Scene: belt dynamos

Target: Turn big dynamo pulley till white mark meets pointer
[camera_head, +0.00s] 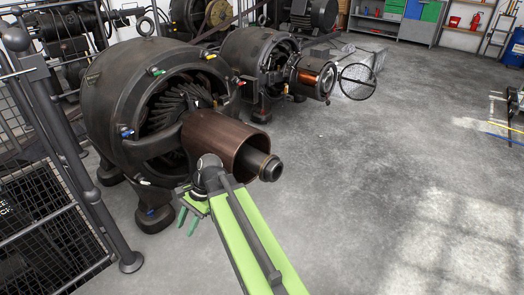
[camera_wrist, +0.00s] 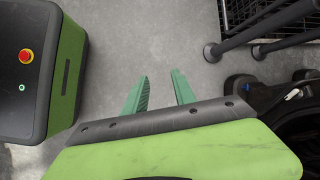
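The big dynamo (camera_head: 120,90) is a dark round machine at the left of the head view. A brown cylinder that looks like its pulley (camera_head: 215,135) sticks out to the right, with a dark shaft end (camera_head: 268,168). I cannot make out a white mark or a pointer on it. My gripper (camera_head: 186,228) is below and in front of the cylinder, apart from it. In the wrist view, the two green fingers of my gripper (camera_wrist: 160,76) are spread with bare floor between them. A dark part of a machine (camera_wrist: 300,128) shows at the right edge there.
A smaller dynamo (camera_head: 250,55) stands behind, with a copper cylinder (camera_head: 318,76) and a round mesh disc (camera_head: 357,80). A railing post (camera_head: 88,180) and mesh fence (camera_head: 50,245) stand at the left. The floor (camera_head: 400,170) to the right is clear.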

